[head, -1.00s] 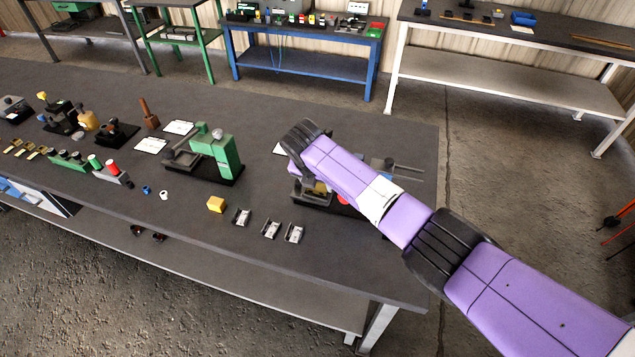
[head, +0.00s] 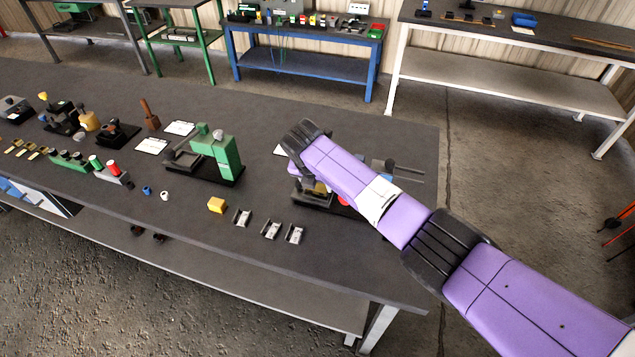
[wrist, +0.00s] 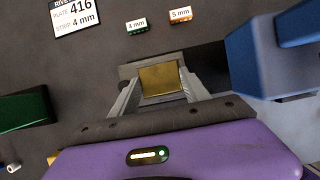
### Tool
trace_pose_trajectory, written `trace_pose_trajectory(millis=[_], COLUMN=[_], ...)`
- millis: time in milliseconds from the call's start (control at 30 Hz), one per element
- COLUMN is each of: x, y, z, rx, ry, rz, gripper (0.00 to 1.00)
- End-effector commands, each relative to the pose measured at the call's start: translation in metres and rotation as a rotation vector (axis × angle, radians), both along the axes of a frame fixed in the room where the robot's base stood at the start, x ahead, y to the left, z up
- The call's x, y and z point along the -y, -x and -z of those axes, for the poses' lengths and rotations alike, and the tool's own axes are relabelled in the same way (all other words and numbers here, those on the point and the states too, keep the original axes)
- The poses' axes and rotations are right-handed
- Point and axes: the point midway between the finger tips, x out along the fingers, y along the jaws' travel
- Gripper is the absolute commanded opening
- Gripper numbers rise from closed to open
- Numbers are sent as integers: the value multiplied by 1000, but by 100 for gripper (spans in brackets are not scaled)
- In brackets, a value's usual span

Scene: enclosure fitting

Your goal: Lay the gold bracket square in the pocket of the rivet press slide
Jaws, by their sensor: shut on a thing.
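The gold bracket (wrist: 160,80) shows in the wrist view as a flat gold plate between the two fingers of my gripper (wrist: 159,86). My gripper is shut on it, with a finger at its left and right sides. The grey slide (wrist: 128,71) of the rivet press lies around and behind the bracket. I cannot tell whether the bracket rests on the pocket floor or hangs just above it. A blue part of the press (wrist: 265,55) stands close at the right. In the head view my arm hides most of the press (head: 312,198) and my gripper.
A card reading 416 and strip 4 mm (wrist: 77,17) and small blocks marked 4 mm (wrist: 137,26) and 5 mm (wrist: 180,15) lie beyond the slide.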

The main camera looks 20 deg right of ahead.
Motion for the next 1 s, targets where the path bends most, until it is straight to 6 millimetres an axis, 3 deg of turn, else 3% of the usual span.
trace_pose_trajectory(millis=[1000], x=[0], y=[-1], z=[5], rx=[1], ry=[1], rz=[0], gripper=[2])
